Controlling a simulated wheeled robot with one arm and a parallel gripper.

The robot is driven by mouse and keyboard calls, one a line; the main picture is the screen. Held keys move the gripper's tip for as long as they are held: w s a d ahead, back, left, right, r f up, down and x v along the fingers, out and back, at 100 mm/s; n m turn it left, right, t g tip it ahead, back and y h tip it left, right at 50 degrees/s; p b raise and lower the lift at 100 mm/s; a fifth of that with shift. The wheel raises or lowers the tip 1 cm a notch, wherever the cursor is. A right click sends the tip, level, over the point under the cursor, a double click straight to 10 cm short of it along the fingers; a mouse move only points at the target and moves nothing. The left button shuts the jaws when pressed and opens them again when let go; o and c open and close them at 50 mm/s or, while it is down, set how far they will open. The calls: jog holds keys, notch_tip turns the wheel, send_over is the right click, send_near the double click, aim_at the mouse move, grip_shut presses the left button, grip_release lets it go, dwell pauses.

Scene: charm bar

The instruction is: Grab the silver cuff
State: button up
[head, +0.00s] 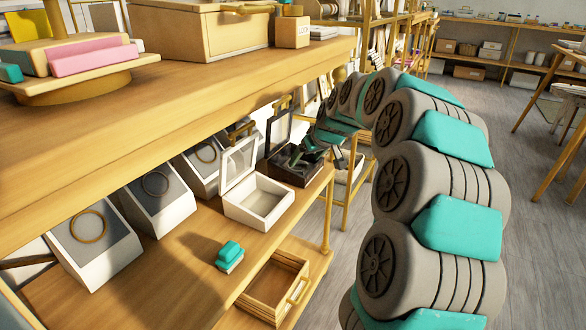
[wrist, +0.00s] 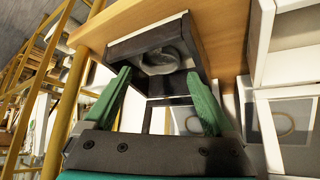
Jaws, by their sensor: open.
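A rounded silver-grey piece, apparently the silver cuff (wrist: 160,60), lies inside an open dark box (wrist: 121,49) in the wrist view. My gripper (wrist: 155,76) is open and empty, its two green fingers spread just before the box, one toward each side of it. The fingers look apart from the cuff. In the head view the dark box (head: 296,176) stands at the far end of the lower wooden shelf, with my gripper (head: 313,153) over it. There the cuff cannot be made out behind my gripper.
A white box with an open clear lid (head: 260,203) stands right beside the dark box. A small teal item (head: 229,254) and an open wooden tray (head: 273,288) are nearer. The upper shelf (head: 190,95) overhangs; a post (head: 328,212) stands at the shelf end.

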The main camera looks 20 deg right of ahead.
aim_at(300, 162)
jog(key=shift+w+r+x, duration=0.1)
jog(key=shift+w+x, duration=0.05)
jog(key=shift+x, duration=1.25)
jog(key=shift+w+r+x, duration=0.15)
jog(key=shift+x, duration=1.3)
jog(key=c, duration=1)
